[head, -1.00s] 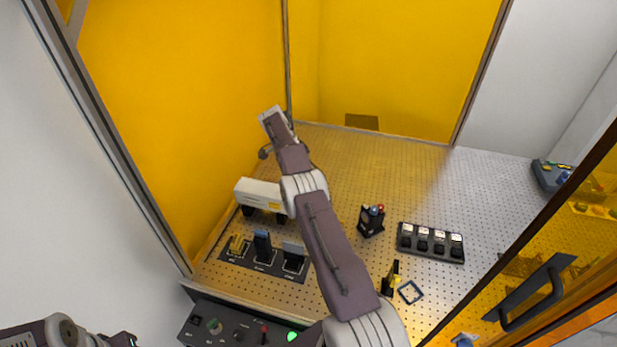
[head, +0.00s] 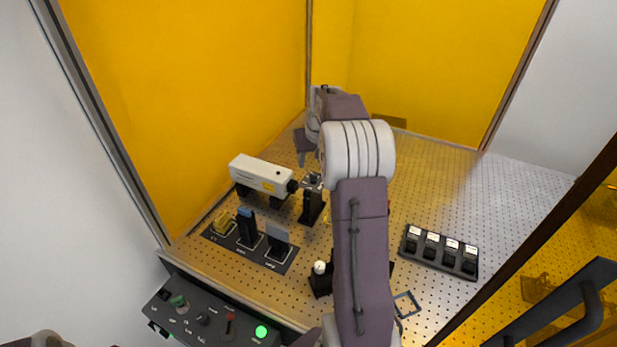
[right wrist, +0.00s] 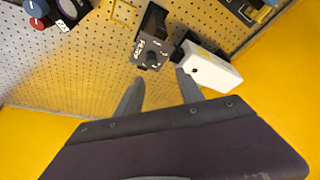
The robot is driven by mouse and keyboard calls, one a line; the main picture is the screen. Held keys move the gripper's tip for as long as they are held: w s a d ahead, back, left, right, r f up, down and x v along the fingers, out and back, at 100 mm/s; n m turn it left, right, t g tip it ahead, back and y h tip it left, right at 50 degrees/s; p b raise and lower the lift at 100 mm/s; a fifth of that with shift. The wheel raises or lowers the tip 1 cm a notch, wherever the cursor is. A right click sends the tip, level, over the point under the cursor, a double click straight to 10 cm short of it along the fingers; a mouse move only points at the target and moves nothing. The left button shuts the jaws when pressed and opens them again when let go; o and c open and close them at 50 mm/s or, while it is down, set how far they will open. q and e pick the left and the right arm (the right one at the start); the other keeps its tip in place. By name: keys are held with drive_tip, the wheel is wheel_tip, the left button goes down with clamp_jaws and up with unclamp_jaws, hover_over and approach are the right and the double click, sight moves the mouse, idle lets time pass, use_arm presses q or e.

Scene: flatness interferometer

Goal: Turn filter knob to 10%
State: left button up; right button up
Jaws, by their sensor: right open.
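The filter knob (right wrist: 152,54) sits on a black post mount with small white markings around it, between my right gripper's fingers and the white laser box in the right wrist view. The knob's exact setting is too small to read. In the head view, its dark mount (head: 312,204) stands just right of the laser's front end. My right gripper (right wrist: 158,90) is open and empty, with the knob beyond its fingertips and apart from them. In the head view the right gripper (head: 304,146) is above and behind the mount, partly hidden by my wrist.
The white laser box (head: 262,174) is close to the knob. A tray with several mounts (head: 438,252) lies right. A holder strip (head: 250,242) and control panel (head: 215,318) are at front left. Yellow walls (head: 190,90) enclose the perforated table. My right forearm hides its middle.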

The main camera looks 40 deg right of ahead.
sight(314, 174)
drive_tip(key=d+f, duration=0.1)
drive_tip(key=d+f+p, duration=0.1)
drive_tip(key=f, duration=0.2)
drive_tip(key=shift+d+f, duration=0.4)
drive_tip(key=w+f, duration=0.1)
drive_tip(key=f+p, duration=0.1)
drive_tip(key=f, duration=0.1)
drive_tip(key=shift+w+a, duration=0.1)
drive_tip(key=shift+w, duration=0.3)
drive_tip(key=shift+w+a, duration=0.15)
drive_tip(key=shift+s+d, duration=0.3)
drive_tip(key=c, duration=0.5)
clamp_jaws()
use_arm(q)
drive_tip(key=r, duration=0.1)
drive_tip(key=s+d+r, duration=0.1)
drive_tip(key=shift+d+r, duration=0.1)
drive_tip(key=shift+r, duration=0.25)
use_arm(e)
drive_tip(key=shift+a, duration=0.15)
